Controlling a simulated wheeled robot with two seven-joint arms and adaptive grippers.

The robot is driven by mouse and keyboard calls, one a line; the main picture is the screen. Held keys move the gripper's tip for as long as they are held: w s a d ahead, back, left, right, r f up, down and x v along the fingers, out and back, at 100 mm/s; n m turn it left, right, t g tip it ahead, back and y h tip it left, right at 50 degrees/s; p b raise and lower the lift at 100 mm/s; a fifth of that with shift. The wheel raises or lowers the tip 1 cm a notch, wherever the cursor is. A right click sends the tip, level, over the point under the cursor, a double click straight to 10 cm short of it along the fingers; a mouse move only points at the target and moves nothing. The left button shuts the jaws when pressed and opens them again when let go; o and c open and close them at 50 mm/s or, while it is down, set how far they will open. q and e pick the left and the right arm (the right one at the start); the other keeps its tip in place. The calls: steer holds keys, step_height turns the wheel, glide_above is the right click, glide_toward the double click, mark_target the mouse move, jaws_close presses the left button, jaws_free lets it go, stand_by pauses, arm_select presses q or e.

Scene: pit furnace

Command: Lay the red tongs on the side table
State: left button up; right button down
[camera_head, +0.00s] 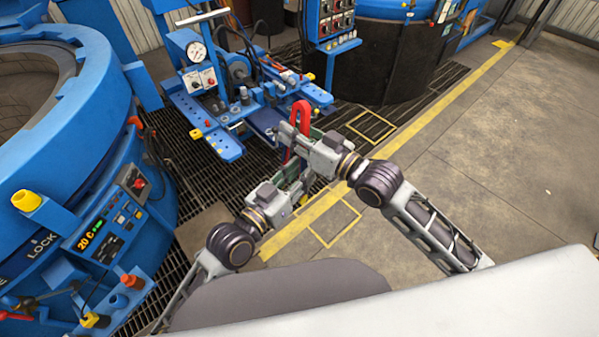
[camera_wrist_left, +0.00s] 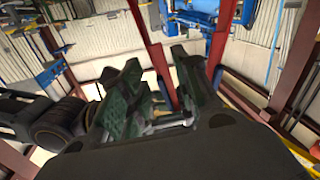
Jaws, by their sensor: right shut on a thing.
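The red tongs (camera_head: 300,108) stand up as a narrow loop at the middle of the head view. My right gripper (camera_head: 294,138) is shut on them below the loop. My left gripper (camera_head: 304,180) is lower and close to the right one; its fingers are partly hidden there. In the left wrist view, my left gripper's fingers (camera_wrist_left: 158,82) stand apart, with one red bar (camera_wrist_left: 152,45), apparently a tongs leg, running between or just behind them. I cannot tell whether it touches them. No side table is clearly recognisable.
A blue machine bench with a gauge (camera_head: 196,52) and a blue plate (camera_head: 222,147) stands left of the grippers. A large blue furnace (camera_head: 75,130) with a control panel (camera_head: 108,225) fills the left. The concrete floor (camera_head: 500,150) at right is clear.

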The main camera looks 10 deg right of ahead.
arm_select(q)
jaws_close()
arm_select(e)
steer(key=c, duration=1.3)
jaws_free()
